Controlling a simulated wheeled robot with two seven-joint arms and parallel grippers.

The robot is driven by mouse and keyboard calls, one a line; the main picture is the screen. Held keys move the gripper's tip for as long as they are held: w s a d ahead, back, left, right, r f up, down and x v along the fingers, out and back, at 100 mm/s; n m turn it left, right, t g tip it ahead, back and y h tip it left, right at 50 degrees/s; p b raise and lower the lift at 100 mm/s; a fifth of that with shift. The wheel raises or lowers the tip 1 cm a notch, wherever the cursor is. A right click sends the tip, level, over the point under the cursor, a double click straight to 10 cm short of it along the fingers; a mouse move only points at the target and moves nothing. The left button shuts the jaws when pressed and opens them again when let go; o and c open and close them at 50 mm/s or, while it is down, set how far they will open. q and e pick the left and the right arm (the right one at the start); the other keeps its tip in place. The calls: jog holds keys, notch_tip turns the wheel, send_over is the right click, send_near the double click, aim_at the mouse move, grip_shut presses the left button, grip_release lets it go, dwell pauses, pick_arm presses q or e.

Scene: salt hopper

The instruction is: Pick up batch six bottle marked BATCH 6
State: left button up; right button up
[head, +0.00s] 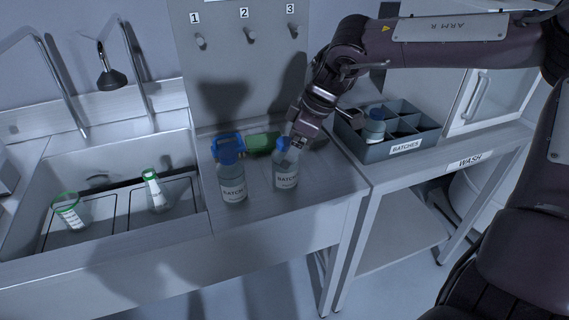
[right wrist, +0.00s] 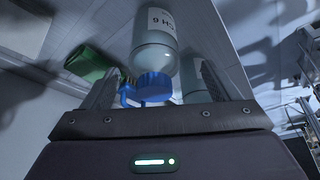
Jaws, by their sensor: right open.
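Two clear bottles with blue caps stand upright on the steel counter (head: 325,195). The right-hand bottle (head: 286,175) has a white BATCH label whose number I cannot read in the head view. In the right wrist view the bottle (right wrist: 157,45) before my gripper shows an upside-down label ending in "CH 6". My right gripper (head: 294,146) is at the top of this bottle. Its open fingers (right wrist: 157,88) lie either side of the blue cap (right wrist: 154,87), with no clear grip on it. The left-hand bottle (head: 232,180) stands close by. My left gripper is not in view.
A grey divided crate labelled BATCHES (head: 362,149) holds another blue-capped bottle (head: 375,126) at right. A green object (head: 262,143) lies behind the bottles. The sink (head: 110,235) at left holds two green-rimmed vessels. Numbered pegs (head: 250,36) project from the back panel.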

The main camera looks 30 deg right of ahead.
jog(key=shift+w+a+f+p, duration=0.1)
jog(key=shift+w+f+p, duration=0.1)
jog(key=shift+w+f, duration=0.3)
jog(key=shift+w+a+f+p, duration=0.1)
jog(key=shift+w+f+p, duration=0.1)
jog(key=shift+f, duration=0.5)
jog(key=shift+x, duration=1)
jog(key=shift+c, duration=0.6)
jog(key=c, duration=1)
jog(key=shift+c, duration=0.6)
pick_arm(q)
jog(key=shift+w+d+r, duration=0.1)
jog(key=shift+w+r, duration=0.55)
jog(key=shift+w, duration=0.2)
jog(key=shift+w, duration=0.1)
